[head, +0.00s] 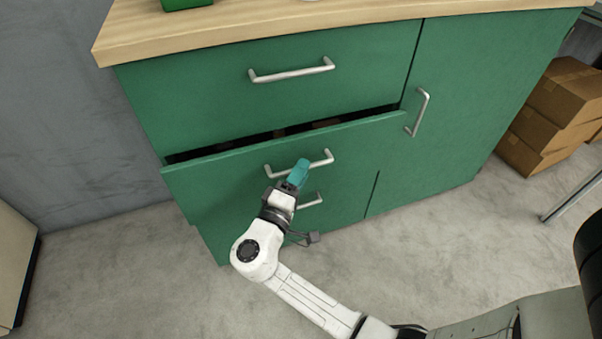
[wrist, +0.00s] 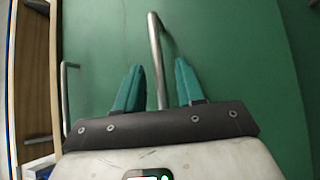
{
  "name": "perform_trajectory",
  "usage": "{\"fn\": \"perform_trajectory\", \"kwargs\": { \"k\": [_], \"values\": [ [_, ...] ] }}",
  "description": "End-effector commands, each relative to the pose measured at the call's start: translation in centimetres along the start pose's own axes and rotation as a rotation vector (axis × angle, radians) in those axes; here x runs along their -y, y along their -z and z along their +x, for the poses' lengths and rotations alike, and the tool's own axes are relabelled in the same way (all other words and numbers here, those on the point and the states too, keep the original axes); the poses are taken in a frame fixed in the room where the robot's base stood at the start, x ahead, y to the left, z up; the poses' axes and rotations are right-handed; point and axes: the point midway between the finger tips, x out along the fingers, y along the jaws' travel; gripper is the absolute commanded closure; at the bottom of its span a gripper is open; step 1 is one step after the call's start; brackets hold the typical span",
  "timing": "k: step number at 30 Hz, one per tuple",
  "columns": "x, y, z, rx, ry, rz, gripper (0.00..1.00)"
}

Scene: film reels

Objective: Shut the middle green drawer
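The middle green drawer (head: 220,183) of the cabinet stands partly open, with a dark gap along its top edge. Its metal bar handle (head: 322,161) is on the front face. My gripper (head: 299,172) is at this handle, with its teal fingers in front of the drawer face. In the wrist view the fingers (wrist: 158,68) are spread apart, and the handle bar (wrist: 154,40) runs between them with space on both sides. I cannot tell whether a finger touches the drawer face.
The top drawer (head: 200,90) is shut, and the cabinet door (head: 470,90) on the right is shut. A lower handle (head: 311,201) sits below my gripper. Cardboard boxes (head: 560,110) stand at the right. The concrete floor (head: 130,280) in front is clear at the left.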

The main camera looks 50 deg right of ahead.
Motion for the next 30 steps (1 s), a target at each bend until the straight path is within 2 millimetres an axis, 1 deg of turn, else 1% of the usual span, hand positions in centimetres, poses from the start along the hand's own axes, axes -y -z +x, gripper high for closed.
{"fn": "perform_trajectory", "kwargs": {
  "k": [4, 12, 24, 30],
  "values": [
    [0.0, -0.02, 0.76, 0.0, 0.0, 0.0, 0.62],
    [-0.02, 0.0, 0.84, 0.0, 0.0, -0.001, 0.62],
    [0.0, -0.01, 0.81, 0.0, 0.0, -0.001, 1.0],
    [0.02, -0.01, 0.8, 0.0, 0.001, -0.001, 1.0]
  ]
}}
